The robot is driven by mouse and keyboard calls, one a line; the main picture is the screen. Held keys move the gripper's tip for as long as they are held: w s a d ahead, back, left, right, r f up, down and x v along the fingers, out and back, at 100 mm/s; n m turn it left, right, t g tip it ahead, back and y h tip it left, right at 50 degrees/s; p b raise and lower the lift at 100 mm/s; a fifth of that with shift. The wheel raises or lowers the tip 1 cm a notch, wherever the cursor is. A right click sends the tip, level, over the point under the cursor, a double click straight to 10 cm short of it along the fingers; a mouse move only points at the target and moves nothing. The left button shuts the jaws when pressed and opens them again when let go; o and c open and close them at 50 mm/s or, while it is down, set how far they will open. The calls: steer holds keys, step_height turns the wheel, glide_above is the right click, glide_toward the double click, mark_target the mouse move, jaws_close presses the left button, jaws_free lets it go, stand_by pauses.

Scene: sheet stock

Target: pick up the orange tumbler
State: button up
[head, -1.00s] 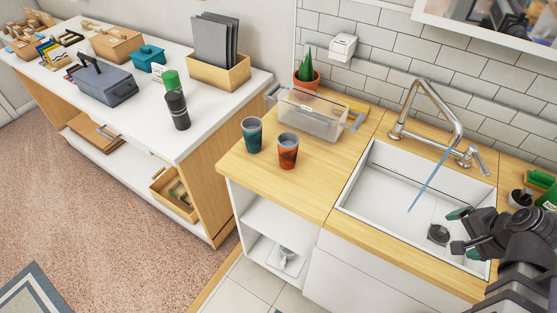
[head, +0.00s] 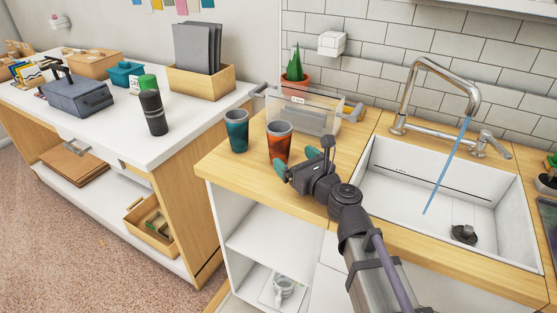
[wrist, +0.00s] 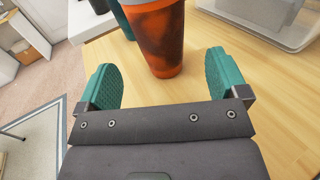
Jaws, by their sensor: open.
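The orange tumbler (head: 279,143) stands upright on the wooden counter, mottled orange and dark with a grey rim. In the wrist view the tumbler (wrist: 157,40) is just beyond the fingertips, roughly centred between them, its top cut off by the frame. My gripper (head: 302,165) is at the counter's front part, close to the tumbler's right side in the head view. In the wrist view my gripper (wrist: 162,82) has its two teal finger pads wide apart with nothing between them.
A teal tumbler (head: 237,131) stands close to the left of the orange one. The sink (head: 390,185) with running tap (head: 440,75) is to the right.

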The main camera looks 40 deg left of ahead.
mark_target(285, 152)
steer(key=shift+f, duration=0.3)
steer(key=shift+w+a, duration=0.2)
steer(key=shift+a, duration=0.2)
steer(key=x, duration=0.6)
steer(key=shift+a, duration=0.4)
steer(key=shift+d, duration=0.1)
steer(key=shift+c, duration=0.2)
steer(key=c, duration=1.2)
